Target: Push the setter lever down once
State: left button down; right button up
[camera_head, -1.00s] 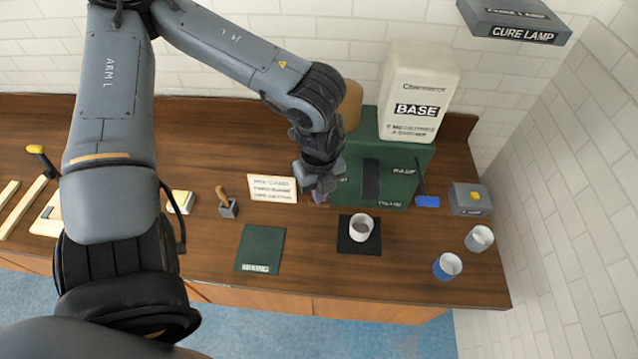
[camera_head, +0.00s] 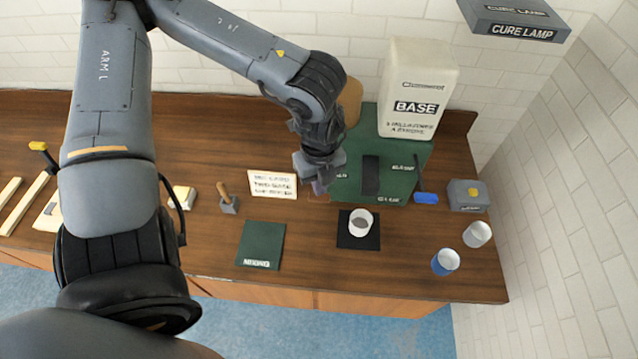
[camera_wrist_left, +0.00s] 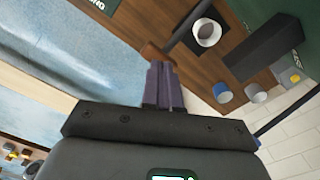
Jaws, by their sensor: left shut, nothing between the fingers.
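The setter lever, a dark rod (camera_wrist_left: 185,32) with a brown grip (camera_wrist_left: 152,52), shows in the left wrist view just beyond my fingertips. In the head view its grip (camera_head: 318,197) is mostly hidden under my left gripper (camera_head: 320,186). The purple fingers are shut and empty, right at the grip; they also show in the left wrist view (camera_wrist_left: 160,68). I cannot tell whether they touch it. The lever belongs to the green dispenser (camera_head: 400,150), at its left side. My right gripper is not in view.
A second lever with a blue grip (camera_head: 426,198) is at the dispenser's right. A white cup (camera_head: 360,222) stands on a black mat (camera_head: 345,243) in front. A white BASE tank (camera_head: 418,85) stands behind. A sign card (camera_head: 272,184) is left of my gripper.

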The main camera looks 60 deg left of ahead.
pick_arm(q)
jog(key=shift+r, duration=0.1)
jog(key=shift+r+p, duration=1.65)
jog(key=shift+r, duration=0.8)
